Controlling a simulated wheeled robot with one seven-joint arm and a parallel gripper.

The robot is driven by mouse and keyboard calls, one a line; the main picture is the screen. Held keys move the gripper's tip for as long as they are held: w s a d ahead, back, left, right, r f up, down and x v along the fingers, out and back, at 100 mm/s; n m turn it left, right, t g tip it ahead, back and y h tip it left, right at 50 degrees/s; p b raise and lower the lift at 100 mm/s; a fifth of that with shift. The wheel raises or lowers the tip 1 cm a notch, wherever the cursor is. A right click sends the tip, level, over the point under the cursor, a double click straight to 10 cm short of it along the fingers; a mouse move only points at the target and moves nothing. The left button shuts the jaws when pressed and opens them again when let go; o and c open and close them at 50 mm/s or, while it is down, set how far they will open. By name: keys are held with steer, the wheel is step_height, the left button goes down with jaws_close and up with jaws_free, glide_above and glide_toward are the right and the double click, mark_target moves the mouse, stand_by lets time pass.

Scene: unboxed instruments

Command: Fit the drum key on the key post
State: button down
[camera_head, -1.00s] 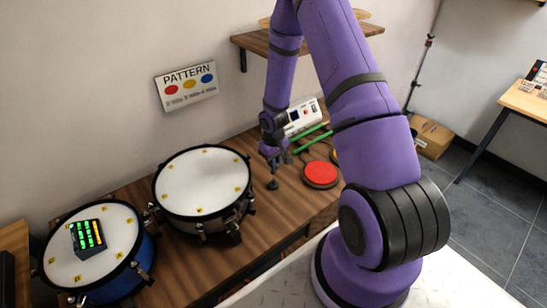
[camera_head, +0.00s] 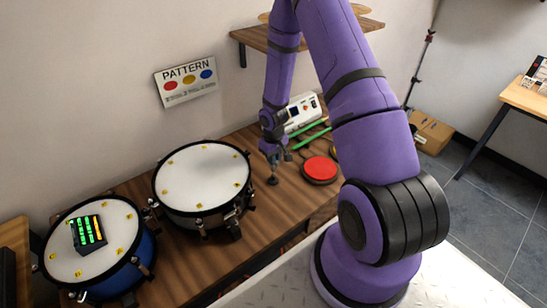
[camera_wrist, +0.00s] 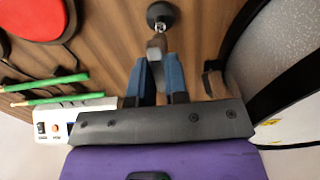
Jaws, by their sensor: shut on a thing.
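My gripper (camera_wrist: 160,82) shows blue fingers in the wrist view, shut on the drum key (camera_wrist: 157,46), a small grey-brown piece between the fingertips. The key post (camera_wrist: 161,14) is a round dark base with a short bright metal stud, just beyond the key's end. The key and stud look very close or in line; I cannot tell whether they touch. In the head view my gripper (camera_head: 276,155) is just above the key post (camera_head: 272,181), which stands on the wooden bench. The key is too small there to make out.
A white snare drum (camera_head: 203,180) stands left of the post, and a blue drum (camera_head: 147,250) with a lit device (camera_head: 88,234) is farther left. A red pad (camera_head: 320,169), green sticks (camera_head: 308,130) and a white box (camera_head: 303,111) lie to the right.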

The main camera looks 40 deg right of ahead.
steer(key=shift+f, duration=1.4)
stand_by(0.4)
steer(key=shift+r, duration=0.15)
stand_by(0.3)
steer(key=c, duration=1.1)
jaws_free()
steer(key=shift+o, duration=0.2)
step_height(320, 180, up, 11)
steer(key=shift+f, duration=0.1)
